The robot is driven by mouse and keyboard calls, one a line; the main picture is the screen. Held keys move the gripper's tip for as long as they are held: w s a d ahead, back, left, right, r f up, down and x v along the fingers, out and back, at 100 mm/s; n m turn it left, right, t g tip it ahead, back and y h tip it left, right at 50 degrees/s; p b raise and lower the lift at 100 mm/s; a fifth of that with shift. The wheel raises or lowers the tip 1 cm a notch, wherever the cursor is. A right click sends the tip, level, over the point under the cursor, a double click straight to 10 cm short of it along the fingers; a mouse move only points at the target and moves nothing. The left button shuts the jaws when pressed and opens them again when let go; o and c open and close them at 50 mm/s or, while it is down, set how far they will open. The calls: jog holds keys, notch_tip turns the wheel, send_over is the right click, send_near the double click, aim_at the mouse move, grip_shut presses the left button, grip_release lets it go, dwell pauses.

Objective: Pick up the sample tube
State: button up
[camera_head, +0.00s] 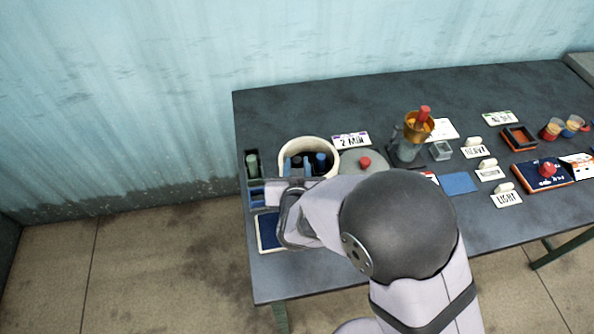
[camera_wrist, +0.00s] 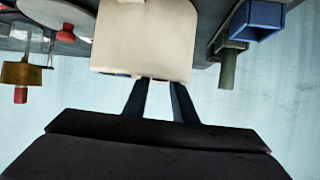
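A dark green tube (camera_head: 253,164) stands in a dark rack (camera_head: 250,152) at the table's left end; I take it to be the sample tube. In the wrist view, a grey-green tube (camera_wrist: 228,66) hangs below a blue holder (camera_wrist: 258,18) at the upper right.
A grey lid with a red knob (camera_head: 365,162) lies right of the pot. Beyond are an amber funnel stand (camera_head: 410,143), a small clear box (camera_head: 441,150), label cards and a blue pad (camera_head: 458,183). A blue-and-white tray (camera_head: 268,238) is at the left front edge.

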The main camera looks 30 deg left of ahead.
grip_shut()
jog(key=shift+r, duration=0.1)
notch_tip(320, 180, up, 10)
dwell(0.7)
